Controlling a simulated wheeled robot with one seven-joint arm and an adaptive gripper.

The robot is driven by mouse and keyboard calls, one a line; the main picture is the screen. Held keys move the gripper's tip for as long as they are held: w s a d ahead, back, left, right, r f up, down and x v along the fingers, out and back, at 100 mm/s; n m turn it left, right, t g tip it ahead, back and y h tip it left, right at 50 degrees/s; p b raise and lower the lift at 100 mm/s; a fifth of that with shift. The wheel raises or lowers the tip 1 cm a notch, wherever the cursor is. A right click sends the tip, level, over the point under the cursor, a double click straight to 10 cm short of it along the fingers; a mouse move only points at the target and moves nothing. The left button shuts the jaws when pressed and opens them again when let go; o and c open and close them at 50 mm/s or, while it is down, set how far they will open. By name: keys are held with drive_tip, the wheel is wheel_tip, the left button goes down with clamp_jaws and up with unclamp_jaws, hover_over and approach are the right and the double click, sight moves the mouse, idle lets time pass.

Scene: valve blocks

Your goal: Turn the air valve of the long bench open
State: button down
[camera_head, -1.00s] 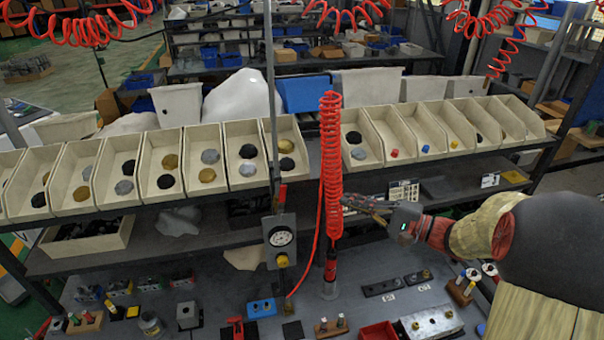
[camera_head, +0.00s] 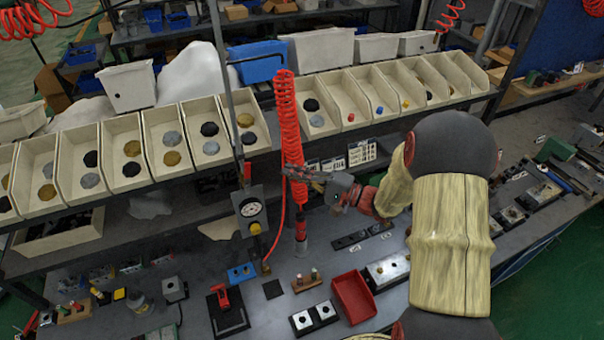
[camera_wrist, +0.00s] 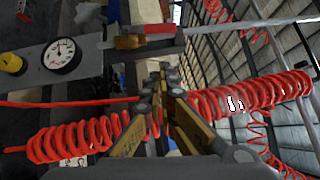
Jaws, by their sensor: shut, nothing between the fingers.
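The air valve shows in the wrist view as a brass body (camera_wrist: 129,42) with a red handle (camera_wrist: 160,28) lying along the grey pipe. In the head view the red handle (camera_head: 247,172) stands upright above the gauge box. The round white gauge (camera_head: 251,208) sits below it, with a yellow knob (camera_head: 255,229) under it; the gauge also shows in the wrist view (camera_wrist: 61,56). My gripper (camera_head: 289,173) is shut and empty, right of the valve at the coiled red hose. In the wrist view its fingertips (camera_wrist: 163,74) meet in front of the hose, apart from the handle.
The coiled red hose (camera_head: 289,120) hangs upright close to my fingers. A thin red hose (camera_head: 281,222) runs down to the bench. A shelf of cream bins (camera_head: 130,152) stands above and behind. A red tray (camera_head: 354,297) and several small blocks lie on the bench top (camera_head: 215,265).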

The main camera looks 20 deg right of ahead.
sight(248, 176)
drive_tip(key=w+a+p, duration=0.2)
drive_tip(key=w+a, duration=0.1)
drive_tip(key=a, duration=0.3)
drive_tip(key=shift+a+r, duration=0.4)
drive_tip(key=shift+r, duration=0.05)
drive_tip(key=b, duration=0.1)
drive_tip(key=a+n+b, duration=0.1)
drive_tip(key=b, duration=0.1)
drive_tip(key=shift+s+a+r+g+h, duration=0.15)
drive_tip(key=shift+a+r+g+h, duration=0.1)
drive_tip(key=shift+r+g+h, duration=0.15)
